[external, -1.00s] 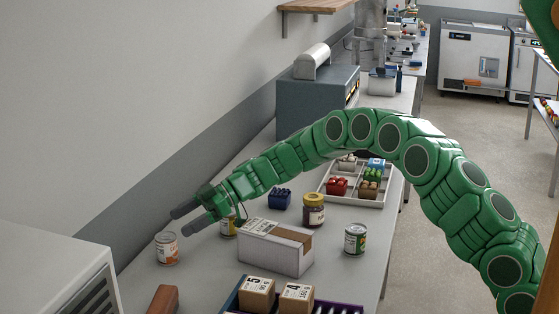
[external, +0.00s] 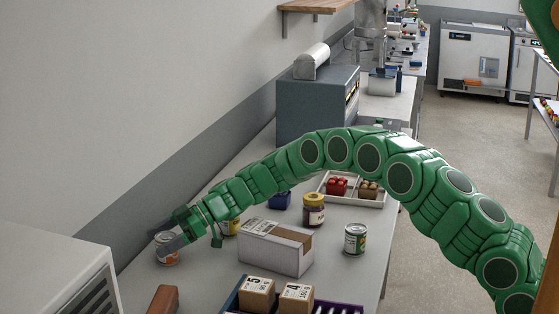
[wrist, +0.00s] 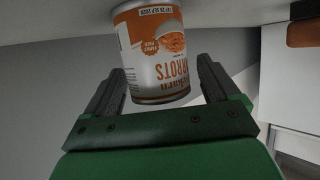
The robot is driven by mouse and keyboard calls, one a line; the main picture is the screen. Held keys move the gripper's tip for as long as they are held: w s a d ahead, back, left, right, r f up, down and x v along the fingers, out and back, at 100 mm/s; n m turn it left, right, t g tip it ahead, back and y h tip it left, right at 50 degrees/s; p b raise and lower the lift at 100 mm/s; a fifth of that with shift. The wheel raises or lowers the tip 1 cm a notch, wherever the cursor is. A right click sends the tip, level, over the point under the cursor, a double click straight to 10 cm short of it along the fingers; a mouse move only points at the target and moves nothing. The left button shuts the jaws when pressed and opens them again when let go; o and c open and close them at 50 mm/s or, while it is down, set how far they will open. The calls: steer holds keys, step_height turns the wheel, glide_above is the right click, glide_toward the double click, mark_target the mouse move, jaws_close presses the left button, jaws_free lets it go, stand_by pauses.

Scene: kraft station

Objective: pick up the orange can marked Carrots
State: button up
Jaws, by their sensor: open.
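The orange can marked Carrots (external: 168,255) stands on the grey table at the left, partly hidden behind my gripper (external: 166,244) in the external view. In the wrist view the can (wrist: 155,60) shows its orange and white label with the carrot picture, and its end lies between my two dark fingers. My gripper (wrist: 158,88) is open, with one finger on each side of the can.
A yellow-labelled can (external: 231,224) stands close behind my wrist, beside a cardboard box (external: 275,249). A jar (external: 313,211) and a green can (external: 355,239) stand further right. A white appliance (external: 62,262) and a brown block (external: 163,300) are near the front left.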

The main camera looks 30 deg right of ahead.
steer(key=shift+a+f, duration=0.25)
steer(key=shift+a, duration=0.2)
steer(key=shift+c, duration=0.3)
steer(key=c, duration=1.1)
